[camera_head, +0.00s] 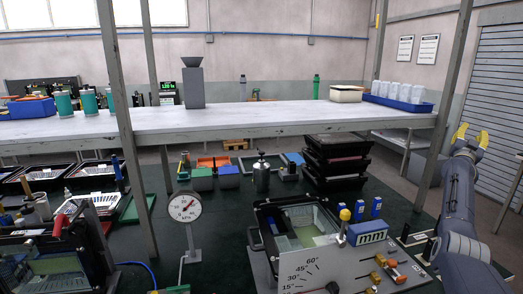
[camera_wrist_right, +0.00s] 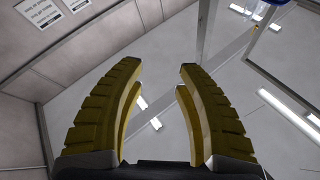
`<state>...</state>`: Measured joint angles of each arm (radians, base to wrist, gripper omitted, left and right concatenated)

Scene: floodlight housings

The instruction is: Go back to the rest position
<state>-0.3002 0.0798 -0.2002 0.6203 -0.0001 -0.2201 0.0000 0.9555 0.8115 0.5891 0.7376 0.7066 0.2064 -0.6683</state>
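My right gripper (camera_head: 470,137) is raised at the right side of the head view, beside the shelf's right post, with its yellow fingers pointing up. In the right wrist view its two ribbed yellow fingers (camera_wrist_right: 155,95) stand apart with nothing between them, so it is open and empty. Behind them that view shows ceiling and wall. My left gripper does not show in the head view.
A white shelf (camera_head: 258,119) with metal posts spans the bench, carrying a blue tray (camera_head: 398,103) of white cups near my right gripper. Below stand a dial gauge (camera_head: 185,207), stacked black trays (camera_head: 335,160) and a floodlight housing (camera_head: 300,225) on an angle-marked fixture.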

